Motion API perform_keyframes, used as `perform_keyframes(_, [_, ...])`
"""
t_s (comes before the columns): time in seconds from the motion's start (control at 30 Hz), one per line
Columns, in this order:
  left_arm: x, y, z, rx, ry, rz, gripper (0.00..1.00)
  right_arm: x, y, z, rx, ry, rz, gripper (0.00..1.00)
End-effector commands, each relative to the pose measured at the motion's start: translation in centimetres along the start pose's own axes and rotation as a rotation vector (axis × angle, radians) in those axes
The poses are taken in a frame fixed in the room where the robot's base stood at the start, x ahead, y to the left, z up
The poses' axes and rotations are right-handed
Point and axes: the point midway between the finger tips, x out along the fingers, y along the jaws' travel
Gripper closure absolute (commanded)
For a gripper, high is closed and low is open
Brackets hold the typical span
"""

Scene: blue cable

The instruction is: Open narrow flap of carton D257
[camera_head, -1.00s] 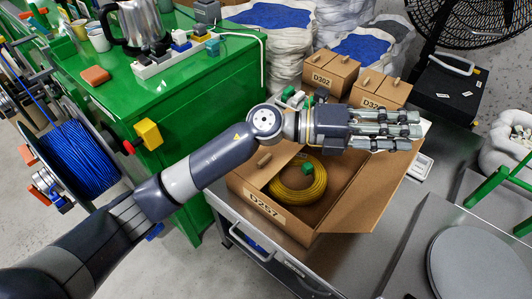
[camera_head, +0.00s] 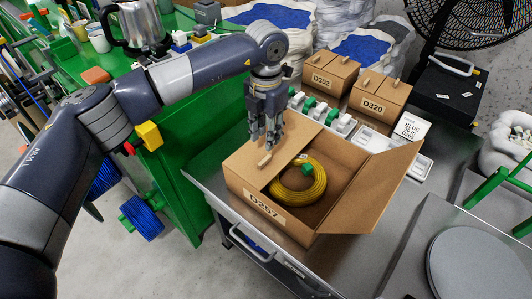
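Carton D257 (camera_head: 312,228) is a brown box on the grey metal cart. Its large right flap (camera_head: 378,188) stands open, tilted outward. A narrow flap (camera_head: 246,170) lies flat over the left side of the opening, with a small tan tab (camera_head: 264,161) on it. A yellow cable coil (camera_head: 312,196) with a green piece lies inside the carton, partly under that flap's edge. My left gripper (camera_head: 263,146) points down just above and behind the tab. Its fingers look apart and empty; I cannot tell whether they touch the flap. My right gripper is out of view.
Closed cartons D302 (camera_head: 329,75) and D320 (camera_head: 379,98) stand behind. The green cabinet (camera_head: 178,156) stands left. A round grey plate (camera_head: 476,263) is at front right.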

Motion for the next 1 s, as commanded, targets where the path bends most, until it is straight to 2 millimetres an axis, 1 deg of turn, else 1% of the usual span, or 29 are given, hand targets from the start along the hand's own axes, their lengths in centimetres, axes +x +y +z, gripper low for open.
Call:
perform_keyframes(0.03, [1.0, 0.0, -0.1, -0.001, 0.005, -0.001, 0.70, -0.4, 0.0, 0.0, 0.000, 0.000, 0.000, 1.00])
perform_keyframes(0.2, [4.3, -0.1, -0.1, 0.000, 0.004, -0.004, 0.70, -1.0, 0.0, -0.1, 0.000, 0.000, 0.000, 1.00])
perform_keyframes(0.3, [6.0, -0.1, -0.1, 0.001, 0.003, -0.003, 0.70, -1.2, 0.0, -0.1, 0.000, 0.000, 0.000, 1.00])
perform_keyframes(0.4, [7.2, -0.1, 0.0, 0.000, 0.002, -0.004, 0.70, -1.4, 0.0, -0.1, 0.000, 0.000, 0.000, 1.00])
perform_keyframes(0.6, [8.3, -0.1, 0.0, 0.002, -0.001, -0.003, 0.70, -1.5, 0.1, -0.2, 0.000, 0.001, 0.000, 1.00])
perform_keyframes(0.83, [8.4, -0.1, 0.0, 0.002, -0.001, -0.003, 0.70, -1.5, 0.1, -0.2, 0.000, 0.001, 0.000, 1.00])
perform_keyframes(0.87, [8.4, -0.1, 0.0, 0.002, -0.001, -0.003, 0.75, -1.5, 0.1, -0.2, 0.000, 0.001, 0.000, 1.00])
perform_keyframes(0.9, [8.4, -0.1, 0.0, 0.002, -0.001, -0.003, 0.84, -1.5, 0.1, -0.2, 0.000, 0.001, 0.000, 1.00])
perform_keyframes(0.97, [8.4, -0.1, 0.0, 0.002, -0.001, -0.003, 0.97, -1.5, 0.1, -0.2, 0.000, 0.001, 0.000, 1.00])
perform_keyframes(1.0, [8.4, -0.1, 0.0, 0.002, -0.001, -0.003, 1.00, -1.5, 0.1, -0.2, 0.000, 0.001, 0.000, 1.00])
